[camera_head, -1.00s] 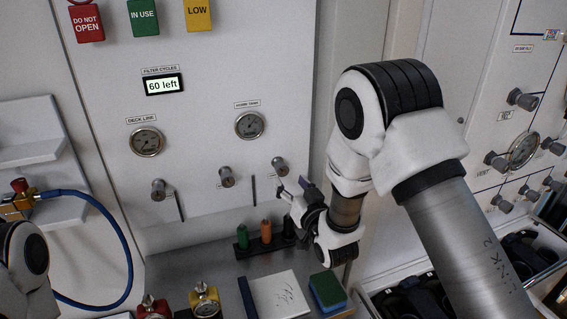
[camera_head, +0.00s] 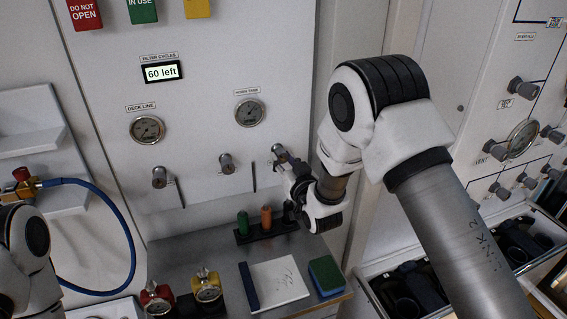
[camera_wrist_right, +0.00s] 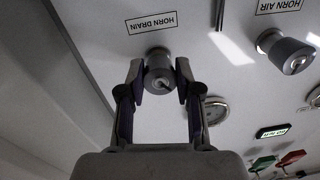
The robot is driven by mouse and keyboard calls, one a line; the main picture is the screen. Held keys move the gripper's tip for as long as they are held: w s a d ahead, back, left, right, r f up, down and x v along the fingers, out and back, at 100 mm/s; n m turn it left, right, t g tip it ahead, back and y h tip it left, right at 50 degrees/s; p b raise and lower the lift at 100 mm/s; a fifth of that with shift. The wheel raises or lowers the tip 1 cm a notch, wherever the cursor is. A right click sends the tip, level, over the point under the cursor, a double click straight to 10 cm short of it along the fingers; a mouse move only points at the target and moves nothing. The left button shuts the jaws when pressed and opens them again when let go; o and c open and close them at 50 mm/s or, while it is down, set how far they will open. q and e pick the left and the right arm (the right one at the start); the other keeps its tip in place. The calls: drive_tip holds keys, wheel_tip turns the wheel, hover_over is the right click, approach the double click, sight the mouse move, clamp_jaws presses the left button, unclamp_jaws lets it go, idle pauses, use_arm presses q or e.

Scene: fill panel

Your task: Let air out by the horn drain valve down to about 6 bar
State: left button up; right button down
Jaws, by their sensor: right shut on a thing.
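The horn drain valve knob (camera_wrist_right: 159,75) is a grey round knob under the "HORN DRAIN" label (camera_wrist_right: 151,22) in the right wrist view. My right gripper (camera_wrist_right: 160,82) has a finger on each side of the knob and is shut on it. In the head view the knob (camera_head: 280,152) is partly hidden by my right gripper (camera_head: 287,166). The horn tank gauge (camera_head: 249,112) is above and left of it; its needle is too small to read. My left arm shows at the lower left edge, but its gripper is out of view.
Two other knobs (camera_head: 227,163) and (camera_head: 160,177) and the deck line gauge (camera_head: 147,129) are on the panel. The ledge below carries a marker holder (camera_head: 268,232), a notebook (camera_head: 277,284), a sponge (camera_head: 326,276) and two small gauges. A blue hose (camera_head: 131,250) hangs at left.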

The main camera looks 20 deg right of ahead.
drive_tip(key=shift+f+n+b, duration=0.25)
drive_tip(key=shift+n+b, duration=0.15)
drive_tip(key=shift+b, duration=0.05)
drive_tip(key=shift+r, duration=0.25)
drive_tip(key=c, duration=0.8)
unclamp_jaws()
drive_tip(key=s, duration=0.8)
drive_tip(key=s+d, duration=0.1)
drive_tip(key=s, duration=0.2)
drive_tip(key=shift+s, duration=0.4)
